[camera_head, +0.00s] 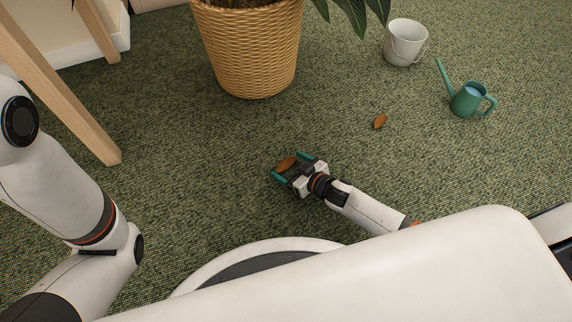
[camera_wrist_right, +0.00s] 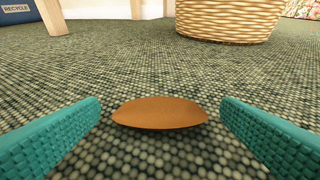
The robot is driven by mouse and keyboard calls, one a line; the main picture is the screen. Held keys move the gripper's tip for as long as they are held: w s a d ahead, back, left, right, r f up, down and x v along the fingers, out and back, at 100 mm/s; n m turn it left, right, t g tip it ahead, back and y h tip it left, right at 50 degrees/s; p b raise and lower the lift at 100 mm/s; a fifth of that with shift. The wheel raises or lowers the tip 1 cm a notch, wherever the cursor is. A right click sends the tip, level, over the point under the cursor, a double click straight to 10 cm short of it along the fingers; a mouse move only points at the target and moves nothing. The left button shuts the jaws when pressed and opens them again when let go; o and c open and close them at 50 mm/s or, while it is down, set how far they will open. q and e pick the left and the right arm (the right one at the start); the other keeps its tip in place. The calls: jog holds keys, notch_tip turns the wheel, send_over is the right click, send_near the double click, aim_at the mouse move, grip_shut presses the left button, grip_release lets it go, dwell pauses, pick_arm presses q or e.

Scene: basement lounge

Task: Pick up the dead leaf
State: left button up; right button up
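A brown dead leaf (camera_head: 286,163) lies on the green carpet between the teal fingers of my right gripper (camera_head: 291,166). In the right wrist view the leaf (camera_wrist_right: 160,112) lies crosswise between the two fingers of the gripper (camera_wrist_right: 160,125), with a gap on each side. The right gripper is open and low over the carpet. A second dead leaf (camera_head: 380,121) lies on the carpet farther right, apart from the gripper. My left arm comes in at the left, but its gripper is out of view.
A wicker planter (camera_head: 247,50) stands beyond the gripper. A white bucket (camera_head: 405,43) and a green watering can (camera_head: 468,99) stand at the right. A wooden leg (camera_head: 75,100) is at the left. Carpet around the gripper is clear.

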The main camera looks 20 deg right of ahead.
jog(key=c, duration=0.9)
